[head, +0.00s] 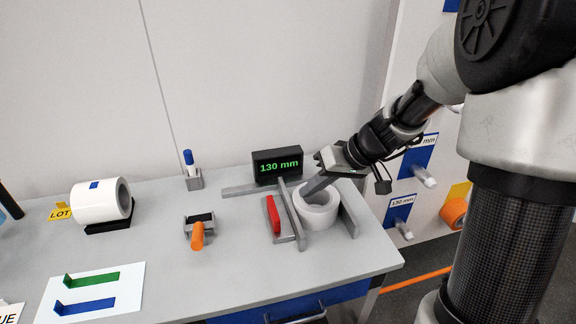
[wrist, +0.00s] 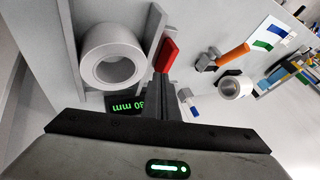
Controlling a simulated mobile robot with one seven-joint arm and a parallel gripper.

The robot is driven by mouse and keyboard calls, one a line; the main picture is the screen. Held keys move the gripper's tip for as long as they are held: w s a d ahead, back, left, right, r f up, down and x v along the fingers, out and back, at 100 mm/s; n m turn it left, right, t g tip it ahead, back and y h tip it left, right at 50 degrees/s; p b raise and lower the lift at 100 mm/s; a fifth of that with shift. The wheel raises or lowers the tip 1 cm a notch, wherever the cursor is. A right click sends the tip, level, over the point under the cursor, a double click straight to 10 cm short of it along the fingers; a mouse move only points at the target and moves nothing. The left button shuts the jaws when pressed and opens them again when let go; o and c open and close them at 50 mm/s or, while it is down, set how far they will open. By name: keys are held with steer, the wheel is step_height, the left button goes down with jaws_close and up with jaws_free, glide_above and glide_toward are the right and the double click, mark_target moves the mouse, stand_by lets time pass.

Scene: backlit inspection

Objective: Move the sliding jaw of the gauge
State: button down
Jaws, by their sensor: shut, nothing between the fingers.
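The gauge stands on the grey bench, with its rail (head: 240,189) at the back and a display (head: 277,166) reading 130 mm in green. Its sliding jaw (head: 290,212) is a grey plate with a red handle (head: 273,214) on its left side. The fixed jaw (head: 348,212) is on the right. A white roll (head: 318,208) lies between the jaws. My gripper (head: 308,190) is shut and empty, above the roll near the sliding jaw's top. In the wrist view, the shut fingers (wrist: 164,84) overlap the red handle (wrist: 167,54); contact cannot be told.
A white roll on a black stand (head: 108,226) and a card with green and blue shapes (head: 60,290) are further left.

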steer(key=b, duration=0.1)
glide_above(287, 220)
step_height(287, 220, down, 8)
steer(key=shift+d+f, duration=0.1)
steer(key=shift+f, duration=0.1)
steer(key=a+b, duration=0.2)
steer(key=a, duration=0.1)
steer(key=s+a+b, duration=0.1)
steer(key=a+b, duration=0.1)
steer(key=a, duration=0.2)
steer(key=shift+s+a+f, duration=0.1)
steer(key=shift+s+f, duration=0.05)
steer(key=shift+s, duration=0.05)
steer(key=shift+s+a, duration=0.1)
steer(key=shift+a, duration=0.1)
steer(key=shift+a+r, duration=0.1)
steer(key=shift+r, duration=0.1)
